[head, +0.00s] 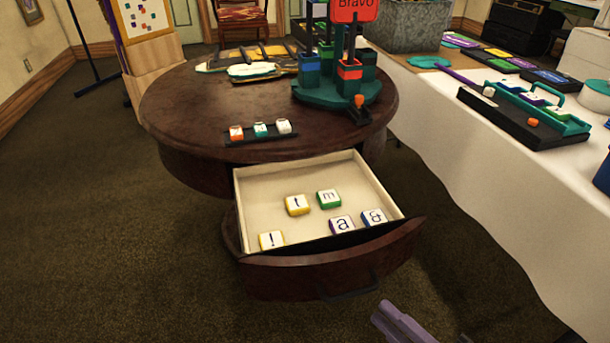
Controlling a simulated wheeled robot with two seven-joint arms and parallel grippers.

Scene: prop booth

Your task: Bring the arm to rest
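My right gripper (402,325) shows only in part at the bottom edge of the head view, in front of the open drawer and apart from it. One purple-grey finger part is visible; the rest is cut off, so I cannot tell whether it is open or shut. My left gripper is not in view. The drawer (335,268) of the round dark table (185,105) stands pulled out. Several lettered tiles lie in it, among them a yellow "t" tile (297,205), a green "m" tile (329,199) and a purple "a" tile (341,224).
A small black rack (262,138) with three tiles sits on the round table, with a green stand (335,90) behind it. A long white-clothed table (455,150) at the right holds a black tray (525,122). Carpet is clear at the left and front.

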